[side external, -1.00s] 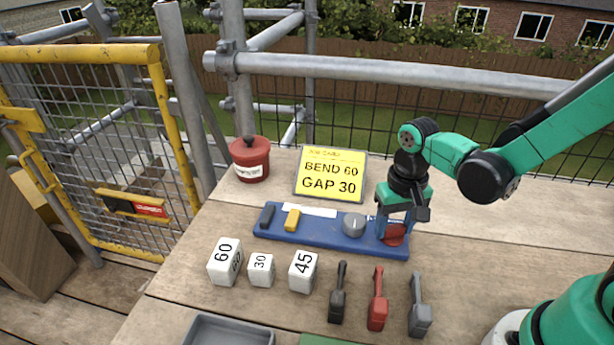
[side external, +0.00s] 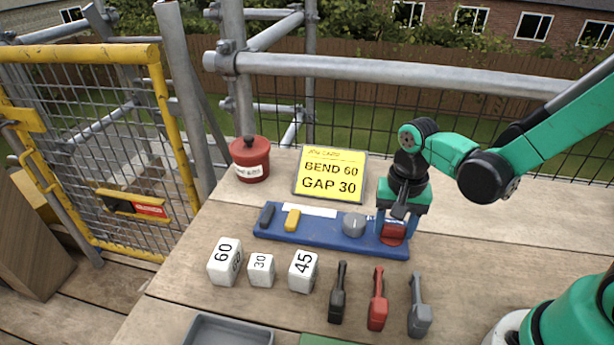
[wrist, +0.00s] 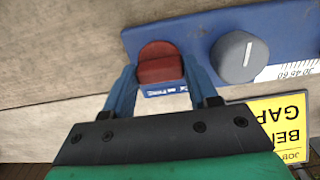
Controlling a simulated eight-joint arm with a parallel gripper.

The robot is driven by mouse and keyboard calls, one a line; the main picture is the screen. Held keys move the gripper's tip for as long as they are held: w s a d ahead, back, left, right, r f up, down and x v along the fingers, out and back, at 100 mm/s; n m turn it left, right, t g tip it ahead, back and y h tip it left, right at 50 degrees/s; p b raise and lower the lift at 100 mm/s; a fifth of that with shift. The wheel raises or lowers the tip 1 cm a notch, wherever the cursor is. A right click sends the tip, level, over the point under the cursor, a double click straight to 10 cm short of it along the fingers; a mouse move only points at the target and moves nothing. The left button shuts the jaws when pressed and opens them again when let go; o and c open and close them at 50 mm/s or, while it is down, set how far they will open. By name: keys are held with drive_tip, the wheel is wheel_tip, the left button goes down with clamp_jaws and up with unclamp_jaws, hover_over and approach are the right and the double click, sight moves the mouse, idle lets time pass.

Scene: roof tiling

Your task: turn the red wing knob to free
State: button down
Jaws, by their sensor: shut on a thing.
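The red wing knob (side external: 393,232) sits at the right end of the blue board (side external: 330,232) on the wooden bench. My gripper (side external: 394,229) points down over it, with its blue fingers on either side of the knob. In the wrist view the red knob (wrist: 160,68) lies between the two blue fingertips of my gripper (wrist: 161,72), which is shut on it. A small white label with print shows beside the knob, partly cut off from view; I cannot read it.
A grey dial (side external: 354,224), a yellow slider (side external: 292,220) and a dark block (side external: 267,216) are on the same board. A yellow card (side external: 330,174) reading BEND 60, GAP 30 stands behind. White numbered blocks (side external: 224,262) and several handled tools (side external: 377,300) lie in front.

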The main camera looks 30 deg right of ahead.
sight(395, 226)
drive_tip(key=shift+c, duration=1.2)
unclamp_jaws()
drive_tip(key=shift+r, duration=2.85)
drive_tip(key=r+n+t, duration=0.2)
drive_tip(key=n, duration=0.1)
drive_tip(key=r+n+t, duration=0.2)
drive_tip(key=n, duration=0.1)
drive_tip(key=r+n+t, duration=0.2)
drive_tip(key=n+t, duration=0.1)
drive_tip(key=shift+s+a, duration=0.2)
drive_tip(key=shift+s, duration=0.2)
